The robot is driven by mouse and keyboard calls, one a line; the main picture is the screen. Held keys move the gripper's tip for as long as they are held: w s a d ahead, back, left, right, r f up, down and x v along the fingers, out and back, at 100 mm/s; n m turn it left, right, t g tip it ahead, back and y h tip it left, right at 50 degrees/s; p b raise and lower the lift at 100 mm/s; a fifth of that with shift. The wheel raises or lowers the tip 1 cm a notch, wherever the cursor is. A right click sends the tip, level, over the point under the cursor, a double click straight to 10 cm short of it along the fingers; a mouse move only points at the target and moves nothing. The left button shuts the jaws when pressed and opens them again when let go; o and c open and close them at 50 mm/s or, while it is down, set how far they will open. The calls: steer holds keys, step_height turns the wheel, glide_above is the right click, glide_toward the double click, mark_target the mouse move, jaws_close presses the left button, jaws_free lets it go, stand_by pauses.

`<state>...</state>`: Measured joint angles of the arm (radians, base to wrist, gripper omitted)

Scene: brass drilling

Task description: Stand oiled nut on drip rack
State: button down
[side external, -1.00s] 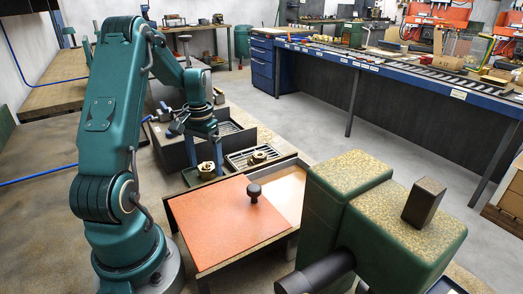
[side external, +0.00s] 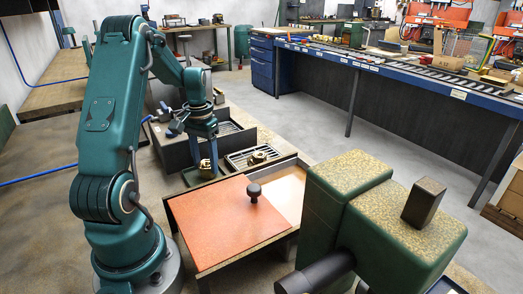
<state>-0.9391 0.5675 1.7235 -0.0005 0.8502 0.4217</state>
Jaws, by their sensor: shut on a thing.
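My gripper (side external: 205,160) points down and is shut on a brass nut (side external: 206,171), with a finger on each side of it. The nut is low, at a small dark tray (side external: 190,178); I cannot tell whether it touches the tray. A slotted metal rack (side external: 238,161), which looks like the drip rack, lies just right of my gripper. Another brass nut (side external: 258,157) sits on this rack towards its right side. The fingers hide part of the held nut.
A dark bin (side external: 178,152) with a slatted top stands behind my gripper. An orange-red lid with a black knob (side external: 254,193) covers part of a box in front. A large green machine (side external: 380,215) fills the right foreground.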

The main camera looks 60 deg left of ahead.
steer(key=shift+a+r, duration=2.35)
steer(key=shift+r, duration=4)
glide_above(243, 159)
step_height(243, 159, down, 7)
steer(key=shift+f, duration=2.1)
steer(key=shift+f, duration=0.1)
steer(key=shift+c, duration=1)
jaws_free()
steer(key=shift+f, duration=0.1)
